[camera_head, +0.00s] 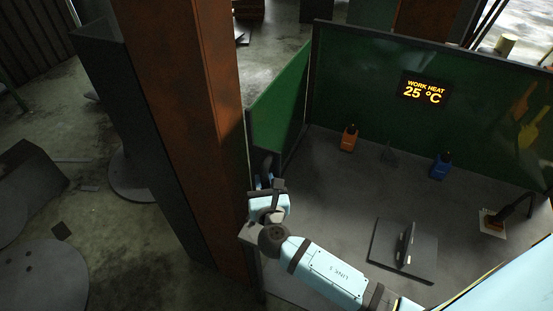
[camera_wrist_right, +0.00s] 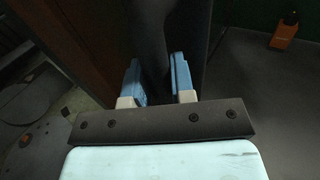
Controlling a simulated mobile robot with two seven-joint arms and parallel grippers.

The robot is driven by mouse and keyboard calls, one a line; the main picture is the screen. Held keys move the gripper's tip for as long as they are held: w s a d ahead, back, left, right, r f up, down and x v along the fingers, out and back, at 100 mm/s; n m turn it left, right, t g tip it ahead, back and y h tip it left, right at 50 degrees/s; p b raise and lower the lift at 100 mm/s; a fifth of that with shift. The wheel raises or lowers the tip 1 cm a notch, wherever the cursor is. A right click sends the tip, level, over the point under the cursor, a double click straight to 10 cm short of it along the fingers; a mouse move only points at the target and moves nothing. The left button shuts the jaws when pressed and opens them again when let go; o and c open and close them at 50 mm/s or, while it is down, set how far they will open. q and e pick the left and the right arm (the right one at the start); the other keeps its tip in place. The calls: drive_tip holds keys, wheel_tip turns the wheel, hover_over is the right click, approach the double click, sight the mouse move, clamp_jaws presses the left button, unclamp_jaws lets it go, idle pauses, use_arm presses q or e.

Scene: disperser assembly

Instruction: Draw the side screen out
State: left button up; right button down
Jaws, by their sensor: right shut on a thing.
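The side screen (camera_head: 282,103) is a green panel with a dark frame at the left edge of the workbench, beside the rust-brown column. My right gripper (camera_head: 264,178) is at the near end of this screen, reaching in from the lower right. In the right wrist view, the two blue fingers of my right gripper (camera_wrist_right: 157,78) stand on either side of a dark upright edge of the side screen (camera_wrist_right: 153,35). They are shut on it. The exact contact is dark and partly hidden. My left gripper is in neither view.
A rust-brown column (camera_head: 190,110) stands close to the left of my right gripper. The back screen (camera_head: 350,80) carries a heat display (camera_head: 424,91). An orange bottle (camera_head: 349,138), a blue bottle (camera_head: 440,165) and a dark plate with an upright part (camera_head: 385,262) stand on the bench.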

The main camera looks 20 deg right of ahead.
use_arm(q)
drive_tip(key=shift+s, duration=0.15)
use_arm(e)
drive_tip(key=shift+s+a, duration=1.25)
drive_tip(key=shift+a, duration=0.2)
drive_tip(key=c, duration=1)
unclamp_jaws()
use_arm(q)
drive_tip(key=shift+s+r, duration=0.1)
use_arm(e)
drive_tip(key=shift+d, duration=0.1)
